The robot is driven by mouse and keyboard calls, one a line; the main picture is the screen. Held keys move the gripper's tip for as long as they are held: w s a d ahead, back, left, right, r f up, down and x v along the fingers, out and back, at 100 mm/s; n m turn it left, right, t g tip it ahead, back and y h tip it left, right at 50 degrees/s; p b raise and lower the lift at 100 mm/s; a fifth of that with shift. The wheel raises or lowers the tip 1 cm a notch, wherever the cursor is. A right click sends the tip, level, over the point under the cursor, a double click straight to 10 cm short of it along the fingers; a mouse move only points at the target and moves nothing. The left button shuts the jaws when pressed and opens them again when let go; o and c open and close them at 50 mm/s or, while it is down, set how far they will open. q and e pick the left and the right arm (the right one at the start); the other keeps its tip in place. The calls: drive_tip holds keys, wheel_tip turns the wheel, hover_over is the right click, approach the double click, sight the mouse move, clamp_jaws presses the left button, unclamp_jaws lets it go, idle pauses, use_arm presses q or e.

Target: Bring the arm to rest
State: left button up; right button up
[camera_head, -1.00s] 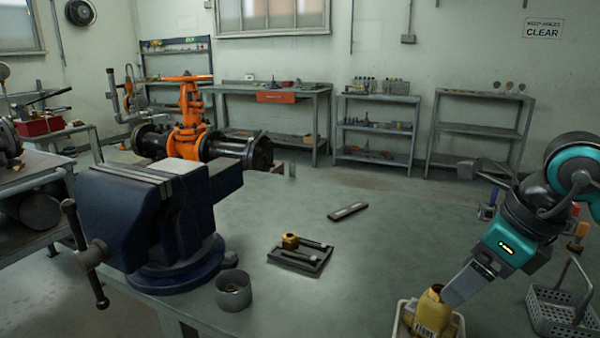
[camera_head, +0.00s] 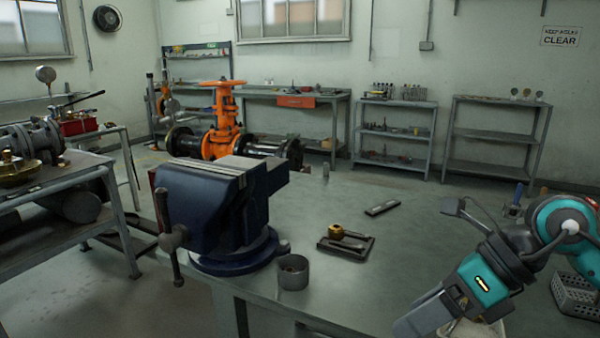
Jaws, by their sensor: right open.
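My right arm comes in at the lower right, with a teal wrist section. My right gripper (camera_head: 425,312) is open, at the bottom edge of the picture over the front right of the workbench (camera_head: 330,290). Nothing shows between its fingers. A white container (camera_head: 478,328) is partly hidden below the gripper. My left gripper is not in view.
A blue bench vise (camera_head: 215,205) stands on the bench's left, with a grey cup (camera_head: 293,272) beside it. A small tray (camera_head: 345,243) and a dark flat bar (camera_head: 382,208) lie mid-bench. A grey basket (camera_head: 577,296) is at far right. An orange gate valve (camera_head: 222,125) stands behind.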

drive_tip(key=a+r+m+t+y+p, duration=0.3)
drive_tip(key=a+r+m+t+y, duration=0.25)
drive_tip(key=a+m+y, duration=0.5)
drive_tip(key=w+d+f+m+t+h+p, duration=0.15)
drive_tip(key=d+f+m+t+h, duration=0.3)
drive_tip(key=m, duration=0.55)
drive_tip(key=w+d+f+m+t+h+p, duration=0.15)
drive_tip(key=d+f+m+t+h, duration=0.35)
drive_tip(key=m, duration=0.5)
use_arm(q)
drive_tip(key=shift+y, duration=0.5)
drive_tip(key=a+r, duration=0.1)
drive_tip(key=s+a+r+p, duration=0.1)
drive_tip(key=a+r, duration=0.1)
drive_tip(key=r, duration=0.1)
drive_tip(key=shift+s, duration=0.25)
use_arm(e)
drive_tip(key=s+d+f+m+g+h, duration=0.1)
drive_tip(key=s+f+m+g+h, duration=0.1)
drive_tip(key=s+f+m, duration=0.4)
drive_tip(key=s+d+f+m+g+h, duration=0.2)
drive_tip(key=s+f+m+h, duration=0.3)
drive_tip(key=f, duration=0.8)
drive_tip(key=shift+s+f+m+g, duration=0.15)
drive_tip(key=shift+s+m+g, duration=0.3)
drive_tip(key=shift+s+g, duration=0.3)
drive_tip(key=shift+w, duration=0.1)
